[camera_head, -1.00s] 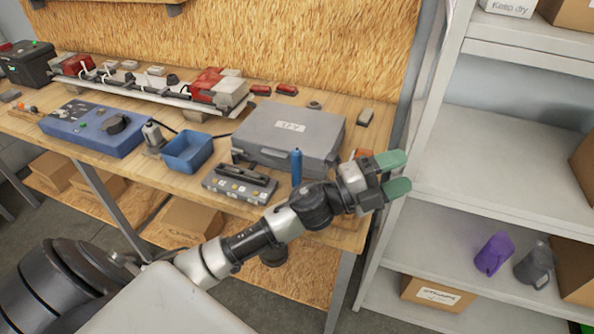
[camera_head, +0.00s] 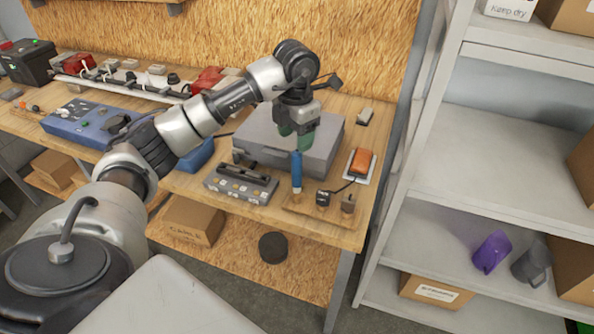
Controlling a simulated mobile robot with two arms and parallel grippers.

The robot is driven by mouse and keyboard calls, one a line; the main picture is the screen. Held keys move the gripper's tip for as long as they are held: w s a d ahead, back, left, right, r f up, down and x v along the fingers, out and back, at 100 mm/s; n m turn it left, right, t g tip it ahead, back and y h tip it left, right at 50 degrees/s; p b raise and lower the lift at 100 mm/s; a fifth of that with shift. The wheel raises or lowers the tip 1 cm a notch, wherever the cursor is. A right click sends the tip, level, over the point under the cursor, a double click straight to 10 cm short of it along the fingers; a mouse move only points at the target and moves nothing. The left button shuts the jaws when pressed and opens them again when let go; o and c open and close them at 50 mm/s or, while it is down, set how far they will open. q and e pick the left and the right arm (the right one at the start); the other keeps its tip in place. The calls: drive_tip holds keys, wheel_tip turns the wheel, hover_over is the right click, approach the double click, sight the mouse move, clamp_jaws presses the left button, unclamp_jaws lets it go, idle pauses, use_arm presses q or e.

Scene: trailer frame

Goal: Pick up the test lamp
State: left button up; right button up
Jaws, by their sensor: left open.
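A slim blue upright handle (camera_head: 296,168), which looks like the test lamp, stands near the front edge of the wooden workbench (camera_head: 345,232), in front of the grey case. My left gripper (camera_head: 296,135) points down just above the blue handle. Its green fingertips are open, one partly hidden behind the other, and hold nothing. The lower end of the handle meets a small wooden base (camera_head: 318,208); how it is held there is hard to tell. My right gripper is out of view.
The grey case (camera_head: 262,150) lies close behind. A grey switch strip (camera_head: 240,185) is left of the handle. An orange device (camera_head: 361,162) with a cable is at its right. A blue bin (camera_head: 195,157) and a metal shelf (camera_head: 500,165) flank the area.

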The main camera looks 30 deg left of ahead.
sight(297, 163)
use_arm(q)
wheel_tip(297, 163, down, 3)
drive_tip(key=shift+r+p, duration=0.1)
drive_tip(key=shift+p, duration=0.2)
drive_tip(key=shift+d+f, duration=0.1)
drive_tip(key=shift+f, duration=0.2)
drive_tip(key=f+p, duration=0.2)
drive_tip(key=f, duration=0.1)
drive_tip(key=shift+s+d+f, duration=0.2)
drive_tip(key=shift+f, duration=0.65)
drive_tip(key=c, duration=0.8)
